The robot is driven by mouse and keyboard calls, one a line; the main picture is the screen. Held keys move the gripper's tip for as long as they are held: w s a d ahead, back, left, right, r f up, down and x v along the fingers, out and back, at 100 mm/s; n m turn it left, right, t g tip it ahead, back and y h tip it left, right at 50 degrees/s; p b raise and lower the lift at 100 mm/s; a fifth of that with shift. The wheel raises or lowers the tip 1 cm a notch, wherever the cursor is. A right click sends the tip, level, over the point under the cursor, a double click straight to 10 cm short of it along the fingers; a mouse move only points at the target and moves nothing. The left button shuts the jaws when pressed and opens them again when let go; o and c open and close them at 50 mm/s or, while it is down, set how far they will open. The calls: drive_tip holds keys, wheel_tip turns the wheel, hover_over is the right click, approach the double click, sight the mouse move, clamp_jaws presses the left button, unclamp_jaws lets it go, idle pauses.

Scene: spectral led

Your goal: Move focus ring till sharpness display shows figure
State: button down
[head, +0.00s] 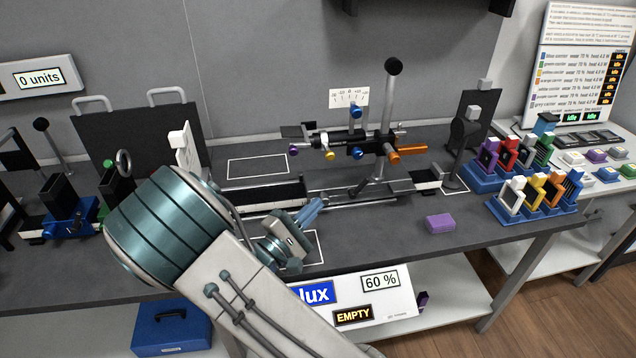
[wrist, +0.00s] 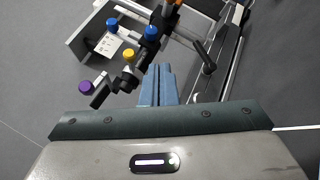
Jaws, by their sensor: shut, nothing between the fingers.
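A black optical instrument (head: 350,138) is mounted on a post above a rail on the bench. It carries a purple knob (head: 293,149), a yellow knob (head: 330,155), blue knobs (head: 357,153) and an orange cylinder (head: 408,154). I cannot tell which part is the focus ring. A display at the upper left (head: 38,78) reads "0 units"; a lower panel (head: 380,281) reads "60 %" and "EMPTY". Neither is visibly labelled sharpness. My gripper (head: 316,204) is shut and empty, in front of and below the instrument. In the wrist view, its blue fingers (wrist: 158,75) point toward the instrument, near the yellow knob (wrist: 128,54).
A purple block (head: 440,223) lies on the bench to the right. Blue racks (head: 535,208) with coloured pieces stand at the right end. A dark panel (head: 135,135) and a blue-based holder (head: 70,225) stand at left. The rail (head: 330,198) runs below the instrument.

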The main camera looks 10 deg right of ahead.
drive_tip(key=a+f+n+t+y, duration=0.3)
drive_tip(key=a+n+t+y, duration=0.1)
drive_tip(key=n+t, duration=0.25)
drive_tip(key=p, duration=0.1)
approach(326, 144)
drive_tip(key=f, duration=0.1)
drive_tip(key=shift+w+d+r+m+p, duration=0.1)
drive_tip(key=shift+d+r+m+p, duration=0.3)
drive_tip(key=shift+d+r, duration=0.75)
drive_tip(key=shift+a+r, duration=0.1)
drive_tip(key=p, duration=0.1)
drive_tip(key=r+n+p, duration=0.1)
drive_tip(key=p, duration=0.1)
drive_tip(key=shift+d+r+g+y, duration=0.25)
drive_tip(key=shift+r+y, duration=0.05)
drive_tip(key=shift+y, duration=0.1)
drive_tip(key=shift+f, duration=0.1)
